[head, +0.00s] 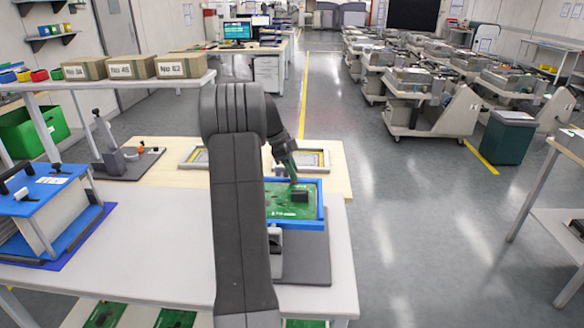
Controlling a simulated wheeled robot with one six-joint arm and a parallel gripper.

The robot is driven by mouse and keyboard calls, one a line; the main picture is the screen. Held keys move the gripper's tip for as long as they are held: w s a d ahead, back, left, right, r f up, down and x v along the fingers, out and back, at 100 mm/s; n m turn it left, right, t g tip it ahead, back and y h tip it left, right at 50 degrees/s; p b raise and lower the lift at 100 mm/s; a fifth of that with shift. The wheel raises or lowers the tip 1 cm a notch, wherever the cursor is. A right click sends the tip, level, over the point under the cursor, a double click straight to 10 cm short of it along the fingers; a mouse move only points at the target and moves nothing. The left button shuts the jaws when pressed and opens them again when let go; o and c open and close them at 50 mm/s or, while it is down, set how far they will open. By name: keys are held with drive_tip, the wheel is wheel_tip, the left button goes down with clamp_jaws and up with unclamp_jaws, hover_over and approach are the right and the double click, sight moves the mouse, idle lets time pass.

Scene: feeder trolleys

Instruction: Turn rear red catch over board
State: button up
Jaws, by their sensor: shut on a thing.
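A green board (282,208) lies in a blue frame (321,206) on the bench, partly hidden behind my arm. A dark block (299,196) sits on the board. My gripper (293,179) points down at the rear edge of the frame and is shut on the rear red catch. The catch is hidden or too small at the fingertips, so I cannot tell which way it is turned. The left part of the board and frame is hidden behind my arm.
A blue fixture (40,190) with black handles stands at the bench's left. Labelled boxes (130,67) fill a shelf at the left. The floor to the right is clear up to the trolleys (430,105).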

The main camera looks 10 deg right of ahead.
drive_tip(key=shift+m, duration=0.4)
drive_tip(key=o, duration=1)
drive_tip(key=v, duration=1.3)
drive_tip(key=shift+w+a+r, duration=0.15)
drive_tip(key=shift+w+r, duration=0.1)
drive_tip(key=shift+r, duration=0.1)
drive_tip(key=x, duration=1.4)
drive_tip(key=shift+s, duration=0.15)
